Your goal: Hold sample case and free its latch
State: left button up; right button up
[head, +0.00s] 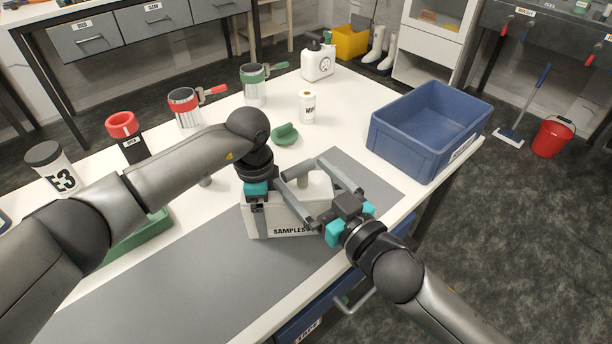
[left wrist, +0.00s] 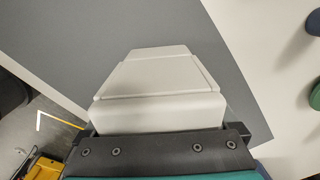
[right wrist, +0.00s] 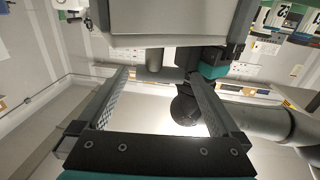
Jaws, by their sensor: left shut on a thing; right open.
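The white sample case (head: 268,222), lettered "SAMPLES", is at the grey mat in the head view; whether its base touches the mat I cannot tell. My left gripper (head: 261,212) is shut on the case's left end. The case (left wrist: 160,75) fills the middle of the left wrist view. My right gripper (head: 300,172) is open above the case, its two long fingers on either side of a short grey knob (head: 302,181), apparently the latch. In the right wrist view the knob (right wrist: 154,60) shows near the fingertips, below the case (right wrist: 165,18). Contact there is unclear.
A blue bin (head: 408,142) stands to the right on the white table. A green piece (head: 285,136), a white bottle (head: 308,107) and cups with red and green handles stand behind. A green tray (head: 135,237) is partly hidden by my left arm. The front mat is clear.

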jog(key=shift+w+a, duration=0.1)
jog(key=shift+w, duration=0.1)
jog(key=shift+c, duration=0.2)
jog(key=c, duration=1.3)
jog(key=shift+o, duration=0.2)
